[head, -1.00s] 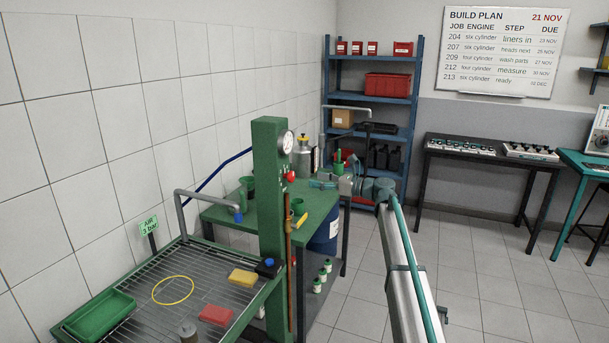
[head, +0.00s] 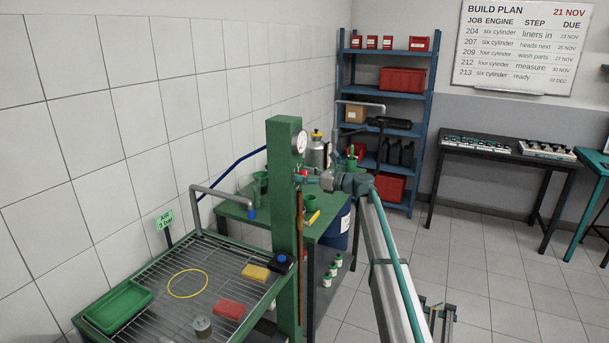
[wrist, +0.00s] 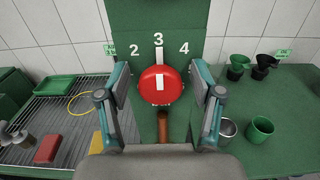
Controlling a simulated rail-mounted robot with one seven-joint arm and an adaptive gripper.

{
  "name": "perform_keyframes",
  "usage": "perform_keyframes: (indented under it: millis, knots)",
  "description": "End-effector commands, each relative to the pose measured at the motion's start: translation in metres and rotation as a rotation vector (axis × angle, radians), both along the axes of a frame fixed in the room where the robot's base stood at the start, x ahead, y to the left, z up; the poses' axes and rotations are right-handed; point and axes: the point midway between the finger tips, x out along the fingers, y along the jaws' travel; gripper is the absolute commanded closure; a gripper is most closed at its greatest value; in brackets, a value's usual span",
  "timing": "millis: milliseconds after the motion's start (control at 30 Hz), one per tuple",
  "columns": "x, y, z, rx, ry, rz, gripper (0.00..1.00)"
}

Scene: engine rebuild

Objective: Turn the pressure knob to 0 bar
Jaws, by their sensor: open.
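The red pressure knob (wrist: 159,88) sits on the green column, which carries white numbers 2, 3 and 4 around it. Its white mark points up at the 3. My gripper (wrist: 160,92) is open in the wrist view, with one finger on each side of the knob; I cannot tell whether either finger touches it. In the head view my gripper (head: 305,178) is at the front of the green column (head: 285,205), and the knob is mostly hidden by it. A round pressure gauge (head: 301,142) is on the column above; its reading is too small to tell.
A wire-grid bench with a green tray (head: 117,305), a yellow ring (head: 188,283), a yellow block (head: 255,272) and a red block (head: 229,309) lies left of the column. A green table (wrist: 265,110) with cups and funnels stands behind, to the right. A bent pipe (head: 222,193) overhangs the grid.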

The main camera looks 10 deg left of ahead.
Motion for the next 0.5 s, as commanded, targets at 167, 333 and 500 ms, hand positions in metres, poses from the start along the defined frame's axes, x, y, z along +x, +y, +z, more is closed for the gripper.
perform_keyframes:
  millis: [167, 333, 500]
  knots:
    - [0.0000, -0.0003, -0.0003, 0.000, 0.000, 0.000, 0.42]
    - [-0.0001, -0.0005, -0.0003, 0.000, 0.000, 0.000, 0.70]
    - [-0.0001, -0.0005, -0.0003, 0.000, 0.000, 0.000, 0.92]
